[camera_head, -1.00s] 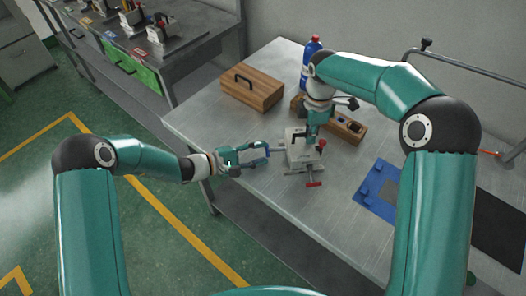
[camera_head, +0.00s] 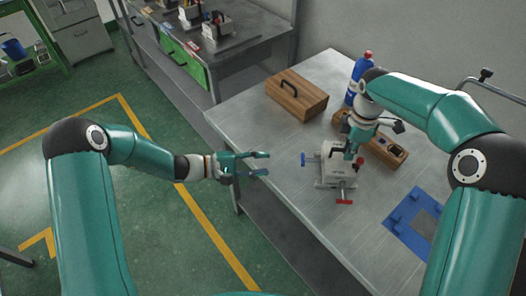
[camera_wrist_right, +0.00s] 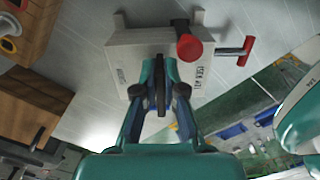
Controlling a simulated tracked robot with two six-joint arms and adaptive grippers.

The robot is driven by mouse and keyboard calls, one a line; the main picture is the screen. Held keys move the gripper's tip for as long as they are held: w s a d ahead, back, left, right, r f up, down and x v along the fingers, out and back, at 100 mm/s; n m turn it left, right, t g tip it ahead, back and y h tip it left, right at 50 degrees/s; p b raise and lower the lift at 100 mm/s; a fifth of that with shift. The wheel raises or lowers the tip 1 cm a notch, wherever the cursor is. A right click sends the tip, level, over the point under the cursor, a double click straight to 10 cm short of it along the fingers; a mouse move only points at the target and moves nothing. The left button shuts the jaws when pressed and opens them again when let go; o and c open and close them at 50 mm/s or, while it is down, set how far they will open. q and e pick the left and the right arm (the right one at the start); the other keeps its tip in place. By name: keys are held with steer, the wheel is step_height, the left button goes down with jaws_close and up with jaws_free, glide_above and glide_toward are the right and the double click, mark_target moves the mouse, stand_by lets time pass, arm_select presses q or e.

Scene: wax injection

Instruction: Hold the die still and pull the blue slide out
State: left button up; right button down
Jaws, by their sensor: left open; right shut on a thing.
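The die (camera_head: 336,178) is a pale metal block on the workbench. The blue slide (camera_head: 303,159) shows its blue handle on a thin rod out from the die's left side. My right gripper (camera_head: 350,152) comes down from above and is shut on a dark part on top of the die. The right wrist view shows its fingers (camera_wrist_right: 162,85) closed there against the die (camera_wrist_right: 125,60). My left gripper (camera_head: 268,164) is open and empty, left of the blue handle and apart from it. A red T-handle (camera_head: 345,201) sticks out of the die's front.
A wooden box (camera_head: 297,97) stands behind on the workbench (camera_head: 265,135). A blue bottle (camera_head: 360,75) and a wooden tray (camera_head: 395,153) are near my right arm. A blue plate (camera_head: 403,212) lies to the right. The bench left of the die is clear.

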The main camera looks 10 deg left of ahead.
steer(key=c, duration=1.2)
jaws_free()
